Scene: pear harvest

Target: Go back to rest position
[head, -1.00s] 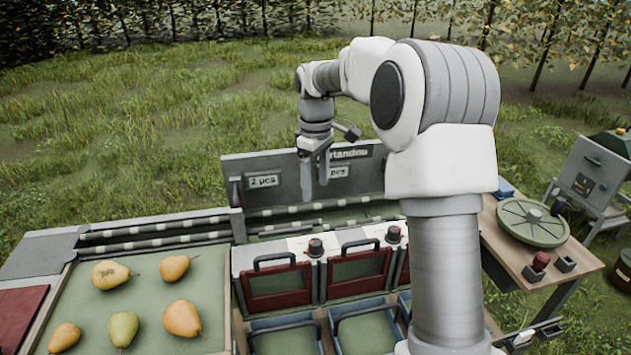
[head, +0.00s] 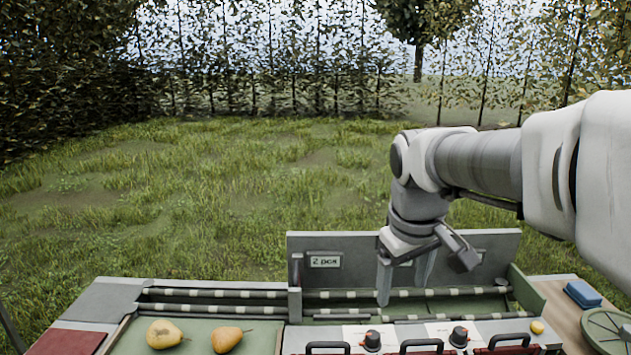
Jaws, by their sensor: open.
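My gripper (head: 405,288) hangs at the end of my arm, pointing down over the roller section of the sorting station. Its two fingers are apart and nothing shows between them. Behind it stands a grey panel (head: 335,247) with a "2 pcs" label. Two yellow pears, one at the left (head: 164,334) and one beside it (head: 228,339), lie on the green tray surface (head: 200,326) at the lower left, well apart from my gripper. My arm reaches in from the right edge.
A blue block (head: 583,293) and a round green lid (head: 608,330) are on the wooden table at the right. Open grass lies behind, up to a hedge.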

